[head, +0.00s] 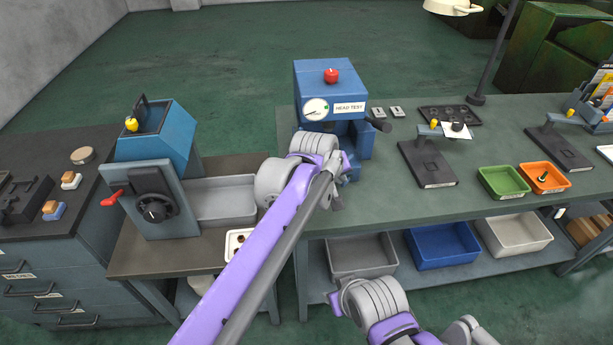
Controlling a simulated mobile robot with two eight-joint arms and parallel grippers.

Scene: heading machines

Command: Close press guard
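A blue bench machine (322,81) labelled HEAD TEST stands on the green-topped bench, with a round gauge, a red knob on top and a dark handle at its right. Left of it, a second machine (153,211) has a dark handwheel, a red handle and a blue box-like upper part (170,138) with a yellow knob. I cannot tell which part is the press guard. My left gripper (336,192) is in front of the HEAD TEST machine's lower opening, partly hidden by my arm; its fingers are unclear. My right gripper (470,333) is low at the bottom edge, partly cut off.
A grey tray (222,199) lies beside the handwheel machine, with a small white tray (237,246) near it. Green (503,182) and orange (543,178) bins and dark fixtures (427,163) sit on the bench to the right. Larger bins fill the shelf below.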

